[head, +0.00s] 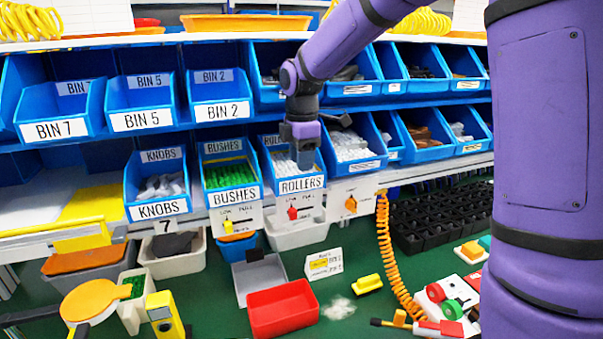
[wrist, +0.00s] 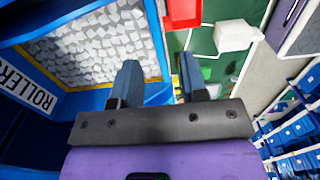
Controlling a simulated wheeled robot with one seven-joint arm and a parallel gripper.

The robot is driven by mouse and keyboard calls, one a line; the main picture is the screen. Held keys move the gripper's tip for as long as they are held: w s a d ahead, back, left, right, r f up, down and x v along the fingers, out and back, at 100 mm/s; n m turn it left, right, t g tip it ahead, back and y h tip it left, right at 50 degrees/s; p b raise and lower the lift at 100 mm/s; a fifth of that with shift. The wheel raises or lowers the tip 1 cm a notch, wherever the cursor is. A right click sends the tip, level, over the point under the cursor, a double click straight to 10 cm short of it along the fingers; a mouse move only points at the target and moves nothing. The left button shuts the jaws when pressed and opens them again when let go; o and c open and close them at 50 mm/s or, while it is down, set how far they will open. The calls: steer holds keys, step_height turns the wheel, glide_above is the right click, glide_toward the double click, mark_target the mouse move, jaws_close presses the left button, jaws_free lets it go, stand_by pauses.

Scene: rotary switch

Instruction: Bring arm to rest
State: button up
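My purple arm reaches across the head view, and my gripper (head: 307,155) hangs in front of the ROLLERS bin. In the wrist view my gripper (wrist: 160,80) shows two dark fingers standing apart with nothing between them. The ROLLERS bin (head: 300,185) is blue and holds light grey pieces; it also shows at the left of the wrist view (wrist: 35,85), close to the fingers. Whether my gripper touches the bin I cannot tell.
Blue labelled bins fill the shelves, including KNOBS (head: 158,208) and BUSHES (head: 232,195). On the green bench are a red tray (head: 283,312), a grey tray (head: 258,279) and a black crate (head: 440,215). An orange coiled cable (head: 388,250) hangs at the right.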

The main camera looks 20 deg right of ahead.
step_height(320, 180, up, 6)
steer(key=s+d+r+m+t, duration=0.1)
steer(key=s+d+r+m, duration=0.15)
steer(key=s+m, duration=0.4)
steer(key=s+d+r+m+t, duration=0.1)
steer(key=s+r+m+t, duration=0.15)
steer(key=s, duration=0.75)
steer(key=s+d+f+m+t, duration=0.2)
steer(key=s+m, duration=0.7)
steer(key=s, duration=0.5)
steer(key=shift+d+f, duration=0.3)
steer(key=shift+d, duration=0.4)
